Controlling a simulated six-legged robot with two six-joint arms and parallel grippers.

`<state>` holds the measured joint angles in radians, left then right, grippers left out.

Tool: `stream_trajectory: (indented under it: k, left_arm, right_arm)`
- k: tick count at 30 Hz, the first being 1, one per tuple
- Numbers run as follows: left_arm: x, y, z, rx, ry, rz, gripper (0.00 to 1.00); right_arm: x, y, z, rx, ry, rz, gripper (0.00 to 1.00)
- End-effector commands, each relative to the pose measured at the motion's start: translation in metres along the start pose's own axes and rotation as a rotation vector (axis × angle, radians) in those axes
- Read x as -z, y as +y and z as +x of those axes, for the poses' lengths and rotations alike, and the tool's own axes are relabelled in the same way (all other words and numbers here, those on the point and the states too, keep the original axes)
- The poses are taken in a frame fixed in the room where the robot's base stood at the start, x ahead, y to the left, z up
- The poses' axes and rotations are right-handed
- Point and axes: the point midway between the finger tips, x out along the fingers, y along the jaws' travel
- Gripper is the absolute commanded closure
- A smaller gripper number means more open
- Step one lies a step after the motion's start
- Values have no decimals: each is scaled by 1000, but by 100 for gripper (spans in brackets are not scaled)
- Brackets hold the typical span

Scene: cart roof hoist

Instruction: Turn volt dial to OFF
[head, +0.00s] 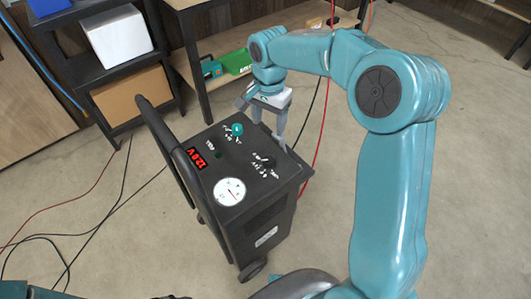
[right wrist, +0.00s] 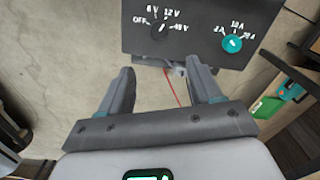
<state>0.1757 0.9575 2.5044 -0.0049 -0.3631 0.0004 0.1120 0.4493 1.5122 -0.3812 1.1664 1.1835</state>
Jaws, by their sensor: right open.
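The charger cart's dark top panel (head: 208,150) holds the volt dial (head: 263,160), a small black knob. In the right wrist view the volt dial (right wrist: 159,31) shows below the labels OFF, 6 V, 12 V and what looks like 48 V; its pointer is too small to read surely. A teal amp knob (head: 237,128) sits on the same panel, also in the right wrist view (right wrist: 231,43). A red display (head: 197,168) reads 12.0 V. My right gripper (head: 266,122) is open and empty near the panel's far edge, apart from the dial. My left gripper is not visible.
A round white gauge (head: 229,192) sits on the panel, beside the cart's black handle (head: 168,140). Cables lie on the floor at left; a red cable hangs behind my right arm.

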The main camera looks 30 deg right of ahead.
Motion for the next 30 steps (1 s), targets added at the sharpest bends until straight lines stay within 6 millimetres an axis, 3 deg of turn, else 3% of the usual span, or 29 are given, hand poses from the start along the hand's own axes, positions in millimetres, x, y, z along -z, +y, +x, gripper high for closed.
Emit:
stream_trajectory:
  k: [18, 24, 30]
  left_arm:
    - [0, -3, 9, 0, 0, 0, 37]
    - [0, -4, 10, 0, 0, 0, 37]
    - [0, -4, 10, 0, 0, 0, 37]
  right_arm:
    - [-3, 3, 132, -2, -4, -3, 36]
    - [-2, 1, 155, -1, -3, -2, 36]
    - [-1, 0, 160, 2, -2, -3, 36]
